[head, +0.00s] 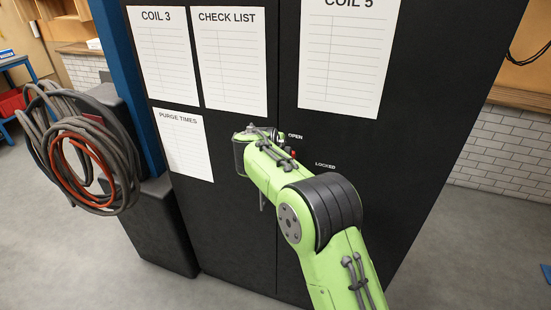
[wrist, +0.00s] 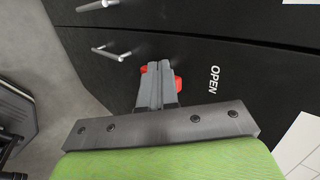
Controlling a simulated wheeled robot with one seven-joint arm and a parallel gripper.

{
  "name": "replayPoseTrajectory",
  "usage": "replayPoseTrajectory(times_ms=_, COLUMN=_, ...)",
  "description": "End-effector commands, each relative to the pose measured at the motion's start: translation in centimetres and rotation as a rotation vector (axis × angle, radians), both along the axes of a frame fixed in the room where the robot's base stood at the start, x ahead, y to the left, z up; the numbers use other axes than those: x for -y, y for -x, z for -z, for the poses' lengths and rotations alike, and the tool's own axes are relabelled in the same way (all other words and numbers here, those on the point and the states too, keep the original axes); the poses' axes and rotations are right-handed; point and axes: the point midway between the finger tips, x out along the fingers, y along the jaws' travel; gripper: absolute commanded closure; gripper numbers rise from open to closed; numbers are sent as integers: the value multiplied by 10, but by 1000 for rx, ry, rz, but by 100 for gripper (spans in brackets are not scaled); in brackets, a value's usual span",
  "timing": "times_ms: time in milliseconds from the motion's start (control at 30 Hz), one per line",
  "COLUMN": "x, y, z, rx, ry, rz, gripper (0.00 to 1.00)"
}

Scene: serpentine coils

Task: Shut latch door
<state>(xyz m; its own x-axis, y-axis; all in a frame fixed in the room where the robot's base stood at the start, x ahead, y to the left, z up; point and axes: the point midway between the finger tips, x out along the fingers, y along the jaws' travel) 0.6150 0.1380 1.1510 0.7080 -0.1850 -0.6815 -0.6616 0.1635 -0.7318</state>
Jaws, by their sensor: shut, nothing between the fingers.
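The black cabinet door (head: 420,150) carries a red latch (head: 293,153), of which only a small part shows past my arm in the head view. Printed words OPEN (head: 295,136) and LOCKED (head: 325,166) are next to it. In the wrist view my gripper (wrist: 158,66) is shut and empty, its grey fingers in front of the red latch (wrist: 178,84). Red shows on both sides of the fingers; the latch's middle is hidden, and I cannot tell whether they touch. In the head view my arm hides the fingers. The OPEN label (wrist: 214,80) is right of the latch in the wrist view.
Two silver door handles (wrist: 112,53) lie either side of the door seam in the wrist view. Paper sheets (head: 340,55) hang on the cabinet. Coiled hoses (head: 75,150) hang left of a blue post (head: 128,80). Grey floor (head: 440,235) is clear at right.

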Motion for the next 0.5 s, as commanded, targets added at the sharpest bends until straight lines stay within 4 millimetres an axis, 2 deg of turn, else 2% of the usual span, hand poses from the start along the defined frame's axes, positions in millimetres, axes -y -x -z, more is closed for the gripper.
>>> replayPoseTrajectory(times_ms=500, x=-27, y=62, z=-59, rx=-2, ry=-3, rz=-9, gripper=100)
